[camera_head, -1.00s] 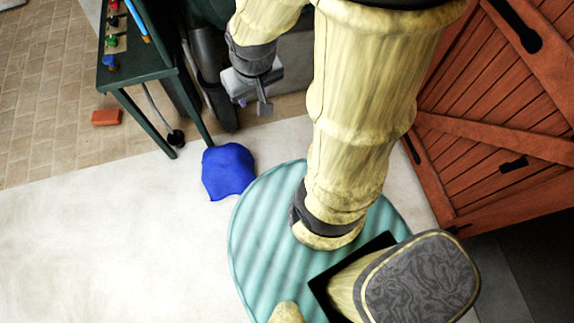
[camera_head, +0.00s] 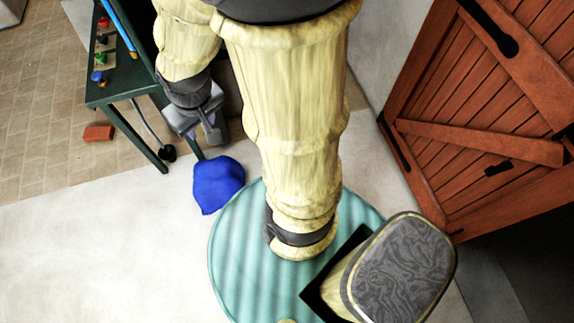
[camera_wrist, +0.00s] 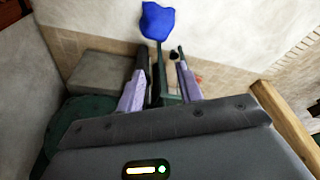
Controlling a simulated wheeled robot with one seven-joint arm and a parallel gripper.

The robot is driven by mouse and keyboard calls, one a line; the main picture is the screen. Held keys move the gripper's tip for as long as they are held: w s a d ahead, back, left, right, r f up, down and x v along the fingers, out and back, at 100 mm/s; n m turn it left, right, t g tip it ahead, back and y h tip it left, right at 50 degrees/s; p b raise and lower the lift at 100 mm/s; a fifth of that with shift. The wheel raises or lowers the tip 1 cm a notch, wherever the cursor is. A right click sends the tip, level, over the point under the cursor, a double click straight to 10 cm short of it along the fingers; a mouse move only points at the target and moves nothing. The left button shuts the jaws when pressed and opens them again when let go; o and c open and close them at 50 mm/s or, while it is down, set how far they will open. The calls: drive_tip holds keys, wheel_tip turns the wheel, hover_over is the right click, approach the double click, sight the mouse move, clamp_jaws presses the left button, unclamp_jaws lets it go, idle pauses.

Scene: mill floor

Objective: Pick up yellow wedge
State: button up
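I cannot make out a yellow wedge in either view. My gripper (camera_head: 212,138) hangs at the end of my cream-coloured arm, beside the dark green table (camera_head: 128,92) in the head view. In the wrist view its two purple-sided fingers (camera_wrist: 162,52) stand apart, with no object held between them. Part of the table's top and whatever lies behind my arm are hidden in the head view.
A blue lumpy object (camera_head: 218,185) lies on the pale floor near the table leg; it also shows in the wrist view (camera_wrist: 157,22). A reddish brick (camera_head: 98,132) lies on the tiled floor. Small coloured items line the table's left edge. A wooden door (camera_head: 480,110) stands right.

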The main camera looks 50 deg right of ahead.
drive_tip(key=o, duration=0.3)
drive_tip(key=shift+o, duration=0.3)
drive_tip(key=shift+w+f+b, duration=0.1)
drive_tip(key=shift+f+b, duration=0.2)
drive_tip(key=shift+f, duration=0.05)
drive_tip(key=w+d+f+m+g+b, duration=0.1)
drive_tip(key=w+d+f+m+b, duration=0.3)
drive_tip(key=f+b, duration=0.9)
drive_tip(key=w+d+f+m+g+b, duration=0.1)
drive_tip(key=w+d+f+m+b, duration=0.45)
drive_tip(key=f, duration=1.15)
drive_tip(key=w+d+f+m+g+b, duration=0.1)
drive_tip(key=d+f+m+b, duration=0.3)
drive_tip(key=f+b, duration=1.05)
drive_tip(key=d+f+m+g+h+b, duration=0.1)
drive_tip(key=d+f+m+b, duration=0.3)
drive_tip(key=f+b, duration=0.6)
drive_tip(key=d+f+m+g+h+b, duration=0.1)
drive_tip(key=d+f+m+b, duration=0.4)
drive_tip(key=f+b, duration=0.6)
drive_tip(key=d+f+m+g+h+b, duration=0.1)
drive_tip(key=d+f+m+b, duration=0.4)
drive_tip(key=f, duration=2.3)
drive_tip(key=d+b, duration=0.1)
drive_tip(key=b, duration=0.4)
drive_tip(key=shift+s+d+b, duration=0.15)
drive_tip(key=shift+d+b, duration=0.2)
drive_tip(key=shift+f, duration=0.15)
